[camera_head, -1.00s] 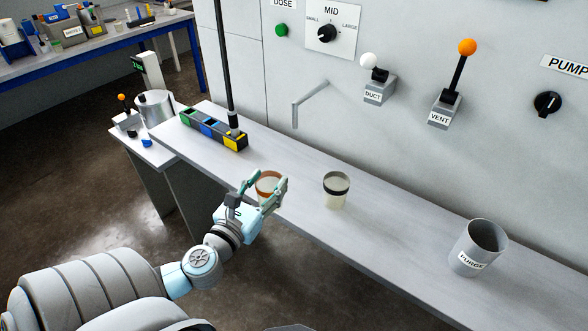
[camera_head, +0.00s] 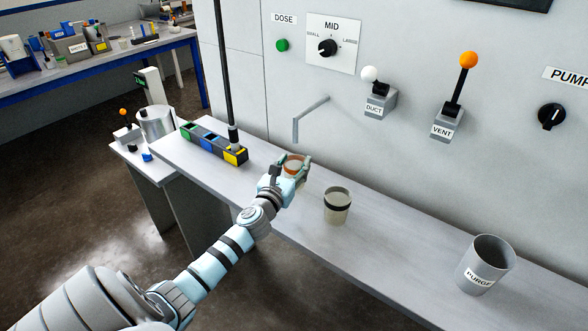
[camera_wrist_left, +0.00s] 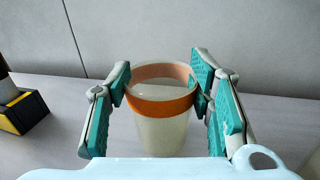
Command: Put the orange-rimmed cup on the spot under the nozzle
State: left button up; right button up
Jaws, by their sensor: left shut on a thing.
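The orange-rimmed cup (camera_head: 292,166) is pale and translucent, with an orange band near its top. My left gripper (camera_head: 293,172) is shut on it, hiding its lower part in the head view. In the left wrist view the cup (camera_wrist_left: 162,128) stands upright between the teal finger pads of the gripper (camera_wrist_left: 163,100). The nozzle (camera_head: 311,107) is a thin grey bent pipe on the wall. Its downturned tip appears just above the cup in the head view. I cannot tell whether the cup touches the counter. My right gripper is not in view.
A black-banded cup (camera_head: 337,206) stands on the counter (camera_head: 400,243) right of my gripper. A grey PURGE container (camera_head: 484,265) is farther right. A box with coloured compartments (camera_head: 213,142) and a black pole (camera_head: 226,75) stand to the left. DUCT and VENT levers are on the wall.

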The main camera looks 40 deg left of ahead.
pick_arm(q)
jog(key=o, duration=0.9)
jog(key=shift+o, duration=0.2)
jog(key=shift+s+r, duration=0.15)
jog(key=v, duration=1.1)
jog(key=shift+s+d, duration=0.1)
jog(key=shift+s, duration=0.2)
